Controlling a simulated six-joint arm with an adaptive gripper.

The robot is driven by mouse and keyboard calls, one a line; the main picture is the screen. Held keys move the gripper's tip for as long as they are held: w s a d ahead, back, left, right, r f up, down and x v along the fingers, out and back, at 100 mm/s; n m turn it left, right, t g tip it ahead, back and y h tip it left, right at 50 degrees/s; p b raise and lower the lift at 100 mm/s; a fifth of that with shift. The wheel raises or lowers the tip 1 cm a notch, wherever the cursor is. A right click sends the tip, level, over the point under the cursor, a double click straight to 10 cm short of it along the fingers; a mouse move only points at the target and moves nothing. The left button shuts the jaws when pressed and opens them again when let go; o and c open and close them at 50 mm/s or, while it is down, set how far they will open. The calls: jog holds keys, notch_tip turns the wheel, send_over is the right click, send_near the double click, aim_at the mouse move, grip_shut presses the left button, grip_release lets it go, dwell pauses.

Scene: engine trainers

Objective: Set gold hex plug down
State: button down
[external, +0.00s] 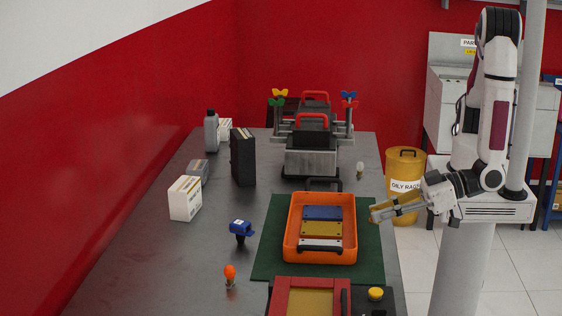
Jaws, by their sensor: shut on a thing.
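My gripper (376,213) is at the right of the bench, just right of the orange tray (350,258) and above the edge of the green mat (273,240). Its fingers point left and are shut on a small gold piece, which I take to be the gold hex plug. The piece is too small and too covered by the fingers for its hex shape to show. It appears held above the mat, apart from the tray.
The tray holds blue, gold and white plates. A red-framed box (274,298) and a yellow-topped part (376,294) are in front. The engine trainer (312,160) stands behind. A blue part (240,229) and an orange-topped part (230,272) stand left.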

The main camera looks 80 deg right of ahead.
jog(key=d+r+m+h, duration=0.1)
jog(key=d+m+h, duration=0.1)
jog(key=d, duration=0.4)
jog(key=shift+w+r+m+h, duration=0.2)
jog(key=shift+w+m+h, duration=0.1)
jog(key=shift+h, duration=0.3)
jog(key=shift+f, duration=0.1)
send_over(378, 243)
jog(key=shift+a+f, duration=0.1)
jog(key=shift+f, duration=2.75)
jog(key=shift+f, duration=0.1)
jog(key=shift+f, duration=2)
jog(key=shift+f, duration=0.15)
